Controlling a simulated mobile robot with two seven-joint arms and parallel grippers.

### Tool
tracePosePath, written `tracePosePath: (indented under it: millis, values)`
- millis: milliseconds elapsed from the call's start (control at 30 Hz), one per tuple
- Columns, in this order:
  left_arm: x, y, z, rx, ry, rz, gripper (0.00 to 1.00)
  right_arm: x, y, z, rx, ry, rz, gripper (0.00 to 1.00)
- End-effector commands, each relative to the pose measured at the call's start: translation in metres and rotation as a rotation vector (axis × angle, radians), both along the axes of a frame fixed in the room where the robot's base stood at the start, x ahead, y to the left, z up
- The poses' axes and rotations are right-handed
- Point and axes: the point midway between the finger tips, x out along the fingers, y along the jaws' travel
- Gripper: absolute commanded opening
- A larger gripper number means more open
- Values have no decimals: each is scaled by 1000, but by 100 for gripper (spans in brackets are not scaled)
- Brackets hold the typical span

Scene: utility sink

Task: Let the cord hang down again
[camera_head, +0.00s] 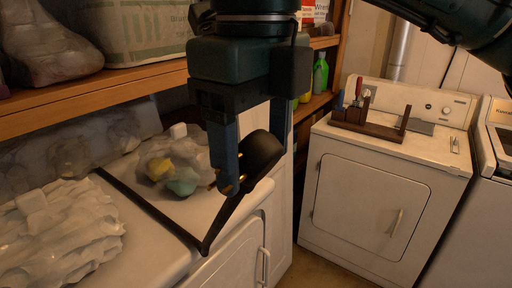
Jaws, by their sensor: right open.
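A black cord (150,212) runs from the back left of the white counter, along its top to the front edge. There it bends sharply and rises to a thick black end piece (262,152) with small brass prongs. My right gripper (256,168) points down from the top middle with its blue-grey fingers apart. The end piece lies between or just behind the fingers, and the near finger hides part of it. I cannot tell whether they touch. My left gripper is not in view.
A clear bag with coloured items (181,163) and a crumpled white pile (62,232) lie on the counter (150,266). A wooden shelf (95,92) runs above. A white dryer (372,185) with a wooden rack (370,124) stands at right. Bare floor shows between.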

Motion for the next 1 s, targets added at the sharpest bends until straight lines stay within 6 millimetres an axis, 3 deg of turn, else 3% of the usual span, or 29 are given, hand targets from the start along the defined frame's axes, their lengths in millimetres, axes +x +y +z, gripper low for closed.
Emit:
tracePosePath:
  millis: [367,1000]
  values:
    - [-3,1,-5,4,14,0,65,0,0,-7,0,1,0,67]
    - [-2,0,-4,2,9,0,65,0,0,-6,-1,1,0,16]
